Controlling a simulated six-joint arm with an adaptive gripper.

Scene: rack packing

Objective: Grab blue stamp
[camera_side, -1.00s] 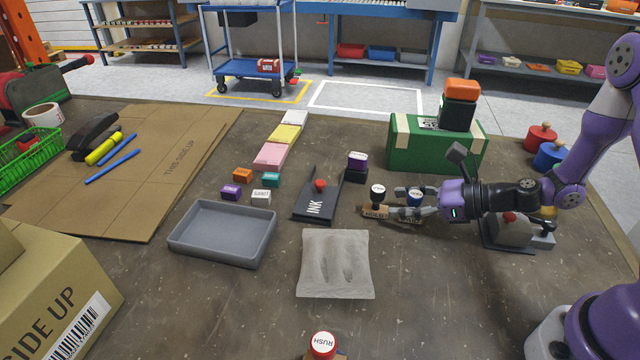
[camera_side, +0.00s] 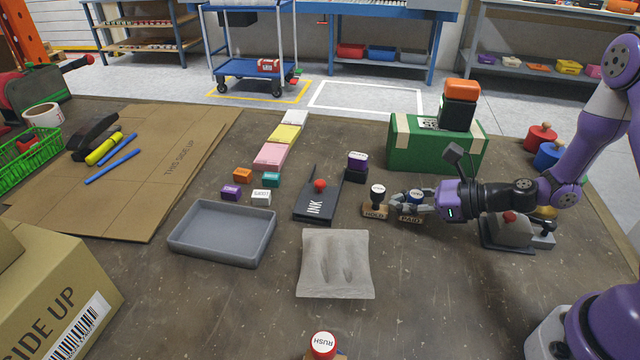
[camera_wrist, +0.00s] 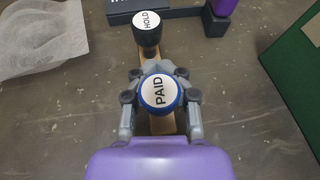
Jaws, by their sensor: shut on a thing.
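The blue stamp (camera_side: 415,196) has a blue knob with a white top marked PAID and stands on a wooden base at the right of the table's middle. It also shows in the wrist view (camera_wrist: 159,92), between my fingers. My gripper (camera_side: 412,201) reaches it from the right and is shut on its knob. In the wrist view, the fingers (camera_wrist: 161,96) close on both sides of the knob. The fingers partly hide the stamp in the side view. Whether its base touches the table is hard to tell.
A black HOLD stamp (camera_side: 377,194) stands close on the left of the blue one. The INK pad (camera_side: 317,205), grey tray (camera_side: 222,234) and grey cushion (camera_side: 335,264) lie further left. A green box (camera_side: 430,150) stands behind. Free table lies in front.

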